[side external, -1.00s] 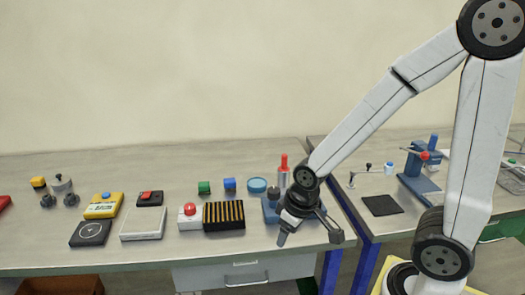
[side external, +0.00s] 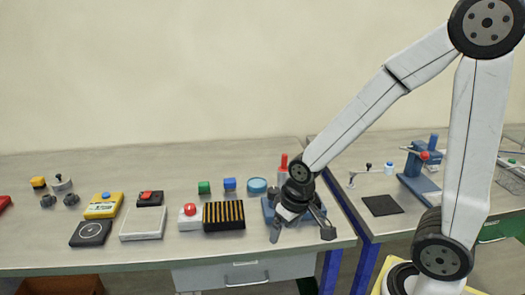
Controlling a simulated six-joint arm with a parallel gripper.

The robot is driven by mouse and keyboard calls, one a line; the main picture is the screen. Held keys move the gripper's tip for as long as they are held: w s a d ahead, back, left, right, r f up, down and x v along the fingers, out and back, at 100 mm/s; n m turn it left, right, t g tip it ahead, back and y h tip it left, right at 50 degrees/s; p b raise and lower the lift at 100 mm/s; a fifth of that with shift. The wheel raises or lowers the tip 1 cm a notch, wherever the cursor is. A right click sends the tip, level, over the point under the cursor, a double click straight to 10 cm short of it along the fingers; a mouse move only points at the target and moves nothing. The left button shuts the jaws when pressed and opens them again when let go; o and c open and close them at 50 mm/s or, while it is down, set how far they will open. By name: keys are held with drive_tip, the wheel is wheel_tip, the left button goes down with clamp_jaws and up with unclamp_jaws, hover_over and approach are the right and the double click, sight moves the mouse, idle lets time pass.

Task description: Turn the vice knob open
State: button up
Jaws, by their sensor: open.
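My gripper (side external: 301,230) is over the right end of the left table, fingers pointing down and spread apart, with nothing seen between them. Right behind it is a blue device (side external: 267,209), mostly covered by the gripper and wrist, which may be the vice.
A blue press-like device (side external: 420,180) is on the right table.

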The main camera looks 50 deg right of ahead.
drive_tip(key=w+d+r+m+g, duration=0.1)
drive_tip(key=w+d+r+m, duration=0.1)
drive_tip(key=w+d+m, duration=0.75)
drive_tip(key=m+g, duration=0.1)
drive_tip(key=m, duration=1.4)
hover_over(274, 190)
drive_tip(key=a, duration=0.1)
drive_tip(key=shift+s+r, duration=0.2)
drive_tip(key=shift+r, duration=0.25)
drive_tip(key=shift+w+d+m+g, duration=0.3)
drive_tip(key=shift+d+m, duration=0.3)
drive_tip(key=shift+m, duration=0.45)
drive_tip(key=shift+f, duration=3.85)
drive_tip(key=shift+c, duration=0.2)
drive_tip(key=c, duration=1.2)
drive_tip(key=shift+c, duration=0.2)
